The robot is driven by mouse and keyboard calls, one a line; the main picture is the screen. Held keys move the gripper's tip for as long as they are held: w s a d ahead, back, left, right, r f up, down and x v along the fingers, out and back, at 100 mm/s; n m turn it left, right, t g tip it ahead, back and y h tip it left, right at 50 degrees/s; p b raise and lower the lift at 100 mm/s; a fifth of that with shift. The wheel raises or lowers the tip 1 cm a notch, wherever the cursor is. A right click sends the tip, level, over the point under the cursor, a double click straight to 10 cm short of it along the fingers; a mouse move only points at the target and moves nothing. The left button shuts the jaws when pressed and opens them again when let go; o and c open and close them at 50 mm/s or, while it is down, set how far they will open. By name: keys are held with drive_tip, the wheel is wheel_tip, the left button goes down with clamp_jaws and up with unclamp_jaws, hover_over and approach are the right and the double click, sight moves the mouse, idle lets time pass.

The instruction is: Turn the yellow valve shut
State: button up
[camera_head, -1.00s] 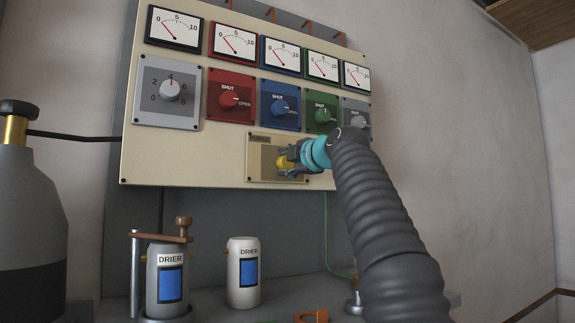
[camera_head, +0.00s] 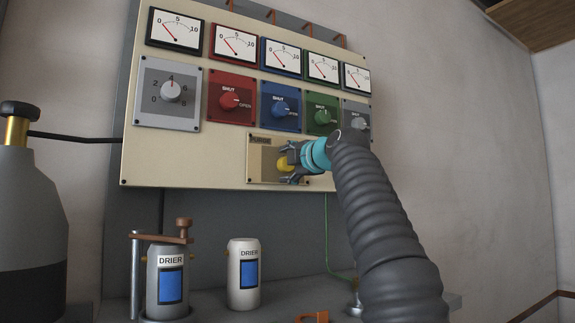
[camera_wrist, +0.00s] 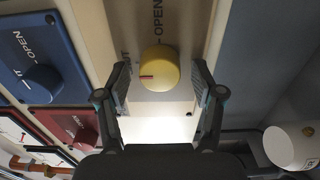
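The yellow valve (camera_wrist: 160,68) is a round knob with a red mark on its face. In the wrist view the mark points left, towards partly hidden letters ending in "UT"; "OPEN" is printed above the knob. In the head view the yellow valve (camera_head: 284,164) sits on the beige purge plate (camera_head: 258,170), partly covered by my gripper (camera_head: 290,163). In the wrist view my gripper (camera_wrist: 161,76) is open, with one finger on each side of the knob and a visible gap to both.
Red (camera_head: 231,101), blue (camera_head: 280,107) and green (camera_head: 322,115) valves sit above on the panel, below several gauges. Two drier canisters, one grey (camera_head: 166,270) and one white (camera_head: 243,270), stand on the bench. A grey bottle (camera_head: 30,220) stands at left.

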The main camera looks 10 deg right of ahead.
drive_tip(key=shift+s, duration=0.15)
drive_tip(key=v, duration=1.1)
drive_tip(key=shift+s, duration=0.3)
drive_tip(key=shift+d, duration=0.15)
idle(0.3)
